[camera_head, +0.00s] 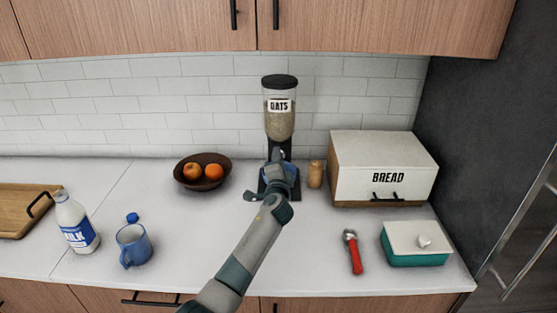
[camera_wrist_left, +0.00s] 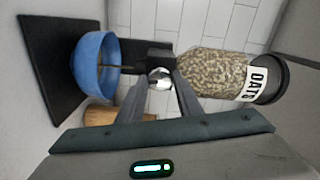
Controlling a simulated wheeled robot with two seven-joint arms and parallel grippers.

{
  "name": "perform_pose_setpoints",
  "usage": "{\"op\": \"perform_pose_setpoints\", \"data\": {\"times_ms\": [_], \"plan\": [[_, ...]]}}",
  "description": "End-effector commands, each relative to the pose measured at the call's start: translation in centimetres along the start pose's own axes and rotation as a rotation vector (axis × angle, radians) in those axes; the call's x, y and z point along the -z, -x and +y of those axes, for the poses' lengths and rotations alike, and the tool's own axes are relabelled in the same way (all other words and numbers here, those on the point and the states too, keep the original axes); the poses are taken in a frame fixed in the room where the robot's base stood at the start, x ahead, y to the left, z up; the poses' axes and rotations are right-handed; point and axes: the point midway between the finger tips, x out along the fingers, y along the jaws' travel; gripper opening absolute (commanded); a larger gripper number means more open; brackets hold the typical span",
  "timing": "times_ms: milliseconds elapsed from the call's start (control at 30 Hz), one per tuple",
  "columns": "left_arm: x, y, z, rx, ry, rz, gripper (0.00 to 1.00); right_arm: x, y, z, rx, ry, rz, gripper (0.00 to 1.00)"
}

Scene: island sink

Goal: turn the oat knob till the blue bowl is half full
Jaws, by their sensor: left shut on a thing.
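The oat dispenser (camera_head: 280,118) stands against the tiled wall, its clear hopper holding oats. In the left wrist view the scene is turned sideways, and the hopper (camera_wrist_left: 215,73) is at the right. My left gripper (camera_wrist_left: 160,82) is shut on the silver oat knob (camera_wrist_left: 159,74), a finger on each side. In the head view my left gripper (camera_head: 276,172) covers the dispenser's lower part. The blue bowl (camera_wrist_left: 88,62) stands on the black base (camera_wrist_left: 48,75) under the spout. A thin brownish line runs between spout and bowl. The fill level is unclear. My right gripper is out of view.
A fruit bowl (camera_head: 202,159) is left of the dispenser and a wooden shaker (camera_head: 315,174) is close at its right. The bread box (camera_head: 385,165) stands further right. A milk bottle (camera_head: 75,222) and blue mug (camera_head: 134,246) are at front left.

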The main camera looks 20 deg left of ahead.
Motion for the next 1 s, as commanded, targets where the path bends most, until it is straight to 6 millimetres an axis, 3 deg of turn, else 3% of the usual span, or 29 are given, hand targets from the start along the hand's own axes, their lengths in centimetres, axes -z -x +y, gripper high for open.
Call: {"op": "perform_pose_setpoints", "data": {"times_ms": [400, 900, 933, 1000], "plan": [[0.05, 0.01, 0.00, -0.001, -0.227, 0.001, 0.10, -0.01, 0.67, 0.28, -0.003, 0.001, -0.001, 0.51], [0.06, 0.03, 0.07, -0.001, -0.253, 0.001, 0.10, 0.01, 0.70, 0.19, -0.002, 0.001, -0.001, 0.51], [0.05, 0.03, 0.07, -0.001, -0.253, 0.001, 0.34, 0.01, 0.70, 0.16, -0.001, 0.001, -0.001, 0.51], [0.06, 0.03, 0.07, -0.001, -0.252, 0.001, 0.51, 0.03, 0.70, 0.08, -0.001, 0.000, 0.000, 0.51]]}}
